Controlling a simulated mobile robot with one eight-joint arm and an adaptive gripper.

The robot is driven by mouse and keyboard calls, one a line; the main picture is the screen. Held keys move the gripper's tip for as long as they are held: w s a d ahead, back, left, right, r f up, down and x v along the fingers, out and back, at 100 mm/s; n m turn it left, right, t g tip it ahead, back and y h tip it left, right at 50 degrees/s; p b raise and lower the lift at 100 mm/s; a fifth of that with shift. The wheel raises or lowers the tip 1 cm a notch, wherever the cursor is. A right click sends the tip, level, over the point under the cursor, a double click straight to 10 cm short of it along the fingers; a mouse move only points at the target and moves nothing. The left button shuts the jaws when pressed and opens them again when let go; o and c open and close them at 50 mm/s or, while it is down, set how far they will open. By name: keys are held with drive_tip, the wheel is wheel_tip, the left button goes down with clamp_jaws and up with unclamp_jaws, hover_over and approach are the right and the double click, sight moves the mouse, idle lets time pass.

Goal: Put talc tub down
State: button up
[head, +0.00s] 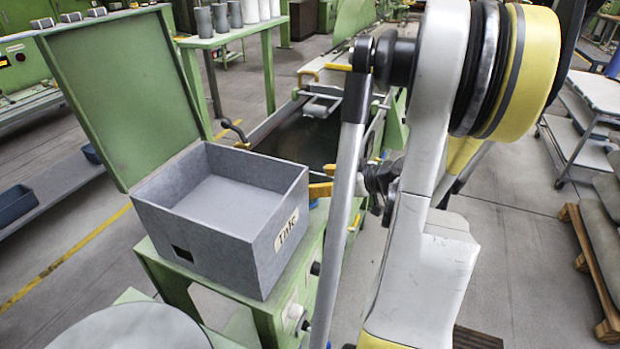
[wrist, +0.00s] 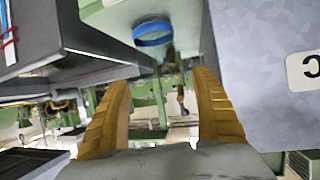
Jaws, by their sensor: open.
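A grey open-topped box (head: 205,240) stands on a green stand in the head view, with a pale label (head: 286,229) that seems to read TALC. Its inside looks empty. In the wrist view a grey speckled wall (wrist: 255,70) with part of a label fills the right side. My gripper (head: 322,180) is beside the box's right side in the head view, partly hidden by my arm. In the wrist view my gripper's (wrist: 165,85) two yellow fingers are apart with nothing between them. No separate talc tub can be made out.
A blue ring-shaped thing (wrist: 153,41) shows beyond the fingers in the wrist view; I cannot tell what it is. A green panel (head: 120,95) rises behind the box. A green table (head: 225,38) with grey and white cylinders stands behind. A round grey top (head: 130,328) is in front.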

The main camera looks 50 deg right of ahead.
drive_tip(key=p+v, duration=0.2)
drive_tip(key=v, duration=0.6)
drive_tip(key=shift+s, duration=0.2)
